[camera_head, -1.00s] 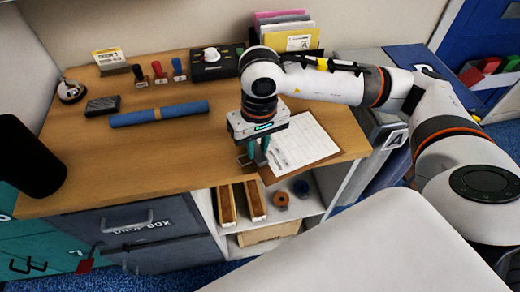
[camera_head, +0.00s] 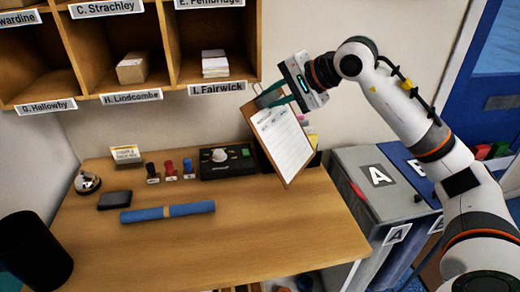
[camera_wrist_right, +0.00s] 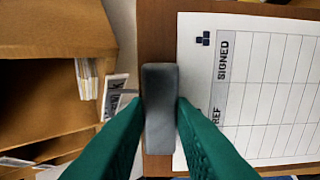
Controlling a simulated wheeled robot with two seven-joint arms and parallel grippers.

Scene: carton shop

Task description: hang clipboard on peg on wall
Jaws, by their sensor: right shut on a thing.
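The brown clipboard (camera_head: 271,146) with a white printed sheet hangs tilted in the air above the back right of the desk, just right of the pigeonhole shelf. My right gripper (camera_head: 277,100) is shut on its metal clip at the top end. In the right wrist view the grey clip (camera_wrist_right: 160,110) sits between the two green fingers, with the sheet (camera_wrist_right: 255,90) to its right. I cannot make out a peg on the wall (camera_head: 300,30) in either current view. My left gripper is not in view.
The wooden pigeonhole shelf (camera_head: 165,45) ends close left of the clipboard. A grey cabinet (camera_head: 375,182) stands right. Bare wall lies behind my right arm.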

